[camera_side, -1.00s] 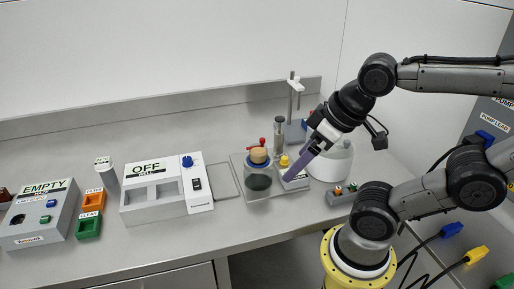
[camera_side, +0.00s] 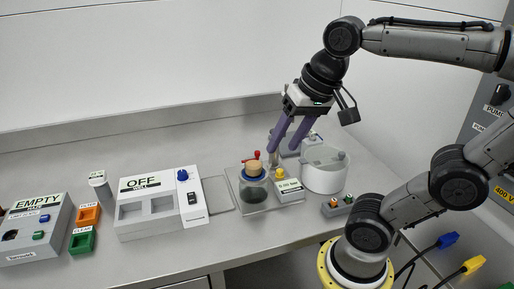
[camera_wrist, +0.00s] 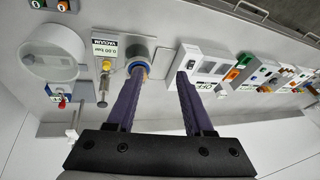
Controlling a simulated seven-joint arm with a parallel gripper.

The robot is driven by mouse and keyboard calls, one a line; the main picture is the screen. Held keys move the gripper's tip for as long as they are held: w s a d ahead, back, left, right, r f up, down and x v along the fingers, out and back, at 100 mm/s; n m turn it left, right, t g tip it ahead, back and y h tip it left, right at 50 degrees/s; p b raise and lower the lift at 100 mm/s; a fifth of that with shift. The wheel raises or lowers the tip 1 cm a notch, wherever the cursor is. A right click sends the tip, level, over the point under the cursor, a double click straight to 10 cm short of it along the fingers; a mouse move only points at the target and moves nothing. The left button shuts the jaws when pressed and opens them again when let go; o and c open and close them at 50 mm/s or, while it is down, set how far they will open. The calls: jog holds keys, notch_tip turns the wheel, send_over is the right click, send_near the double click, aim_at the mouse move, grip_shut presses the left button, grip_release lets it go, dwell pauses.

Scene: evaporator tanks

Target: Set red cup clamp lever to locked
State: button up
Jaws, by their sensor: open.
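The red clamp lever (camera_side: 257,155) shows at the top of the glass cup (camera_side: 255,190), beside its tan stopper (camera_side: 253,168) and above a blue ring. My gripper (camera_side: 282,150) has two long purple fingers, spread apart and empty, pointing down just right of the lever in the side view. I cannot tell whether a finger touches anything. In the wrist view, my gripper (camera_wrist: 161,74) is open, with its left fingertip over the cup's blue and orange rim (camera_wrist: 145,66). I cannot make out the lever there.
A gauge box (camera_side: 289,190) with a yellow knob stands right of the cup. A white round tank (camera_side: 325,172) is further right. The white OFF unit (camera_side: 155,205) stands left, with a flat plate (camera_side: 218,194) between. A small button box (camera_side: 337,206) is at front right.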

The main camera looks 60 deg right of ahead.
jog(key=w+d+r+m+g, duration=0.1)
jog(key=w+d+r+m, duration=0.2)
jog(key=w+m, duration=0.1)
jog(key=m+g, duration=0.3)
jog(key=m, duration=0.4)
send_over(257, 152)
notch_tip(257, 152, down, 5)
notch_tip(257, 152, down, 13)
jog(key=shift+d+f, duration=0.15)
jog(key=shift+f, duration=0.05)
grip_shut()
